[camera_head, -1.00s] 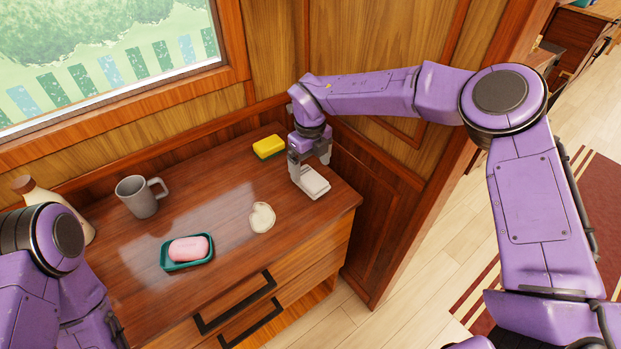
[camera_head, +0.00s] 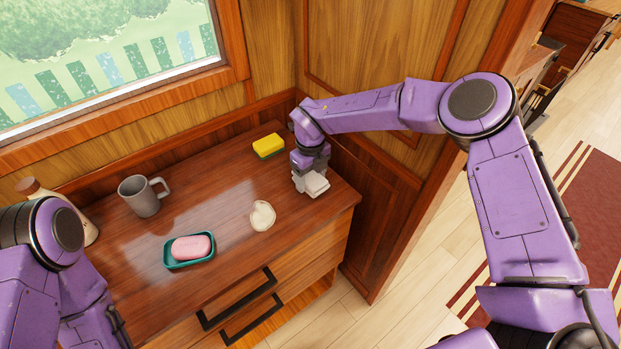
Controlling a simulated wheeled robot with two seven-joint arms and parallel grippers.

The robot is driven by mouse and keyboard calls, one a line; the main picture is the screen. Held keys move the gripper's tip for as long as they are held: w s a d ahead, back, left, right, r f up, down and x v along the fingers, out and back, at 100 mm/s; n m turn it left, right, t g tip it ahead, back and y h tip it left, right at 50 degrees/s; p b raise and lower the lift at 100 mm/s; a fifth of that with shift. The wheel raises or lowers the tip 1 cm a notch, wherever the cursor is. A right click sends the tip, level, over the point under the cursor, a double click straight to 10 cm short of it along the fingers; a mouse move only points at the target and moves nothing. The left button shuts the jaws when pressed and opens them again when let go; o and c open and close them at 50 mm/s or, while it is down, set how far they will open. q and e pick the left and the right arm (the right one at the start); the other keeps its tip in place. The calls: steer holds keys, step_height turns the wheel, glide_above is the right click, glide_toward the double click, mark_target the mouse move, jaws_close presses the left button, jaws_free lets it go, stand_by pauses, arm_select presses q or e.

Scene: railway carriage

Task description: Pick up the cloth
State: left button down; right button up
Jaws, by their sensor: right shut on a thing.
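The cloth (camera_head: 317,187) is a small white folded piece near the right end of the wooden cabinet top. My right gripper (camera_head: 309,179) is pointed down over it and shut on it. The gripper hides part of the cloth, and I cannot tell whether the cloth is clear of the wood. My left arm comes in at the left edge, and its gripper is not in view.
A yellow sponge (camera_head: 268,147) lies behind the cloth. A cream heart-shaped piece (camera_head: 262,216), a pink soap (camera_head: 191,247) in a teal dish (camera_head: 174,263), a grey mug (camera_head: 140,197) and a bottle (camera_head: 30,187) stand further left. A wood-panelled wall is close on the right.

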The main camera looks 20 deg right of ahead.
steer(key=shift+r, duration=0.6)
steer(key=s+a+r+b, duration=0.3)
steer(key=s+r+b, duration=0.2)
steer(key=s+r, duration=0.6)
steer(key=s, duration=0.2)
steer(key=shift+s+r, duration=0.4)
